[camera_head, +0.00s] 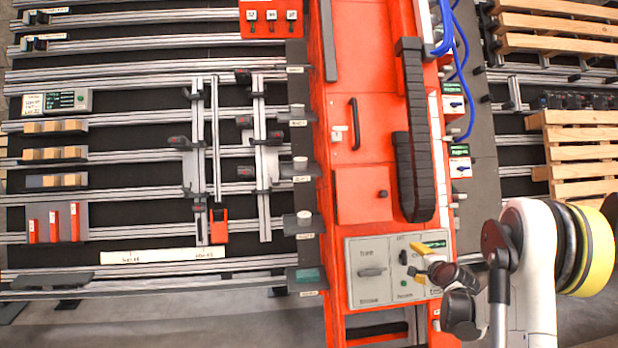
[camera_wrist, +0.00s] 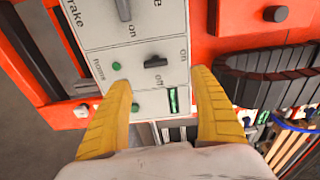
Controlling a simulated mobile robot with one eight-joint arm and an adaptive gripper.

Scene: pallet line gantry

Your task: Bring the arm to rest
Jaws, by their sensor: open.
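My gripper (camera_wrist: 165,115) is open and empty in the wrist view, its two yellow fingers spread apart in front of the control panel (camera_wrist: 92,22). A dark switch knob (camera_wrist: 155,62) and a lit green display (camera_wrist: 173,100) show between the fingers. In the head view my gripper (camera_head: 412,262) is at the right side of the same grey panel (camera_head: 350,262), at the front of the orange gantry. My arm reaches in from the lower right. I cannot tell whether the fingers touch the panel.
The orange gantry body (camera_head: 358,60) carries a black cable chain (camera_head: 408,190) and blue hoses (camera_head: 466,85). Rails with clamps and small wooden blocks (camera_head: 55,153) lie at left. Wooden pallets (camera_head: 583,160) stand at right. Grey floor (camera_head: 200,320) shows at the lower left.

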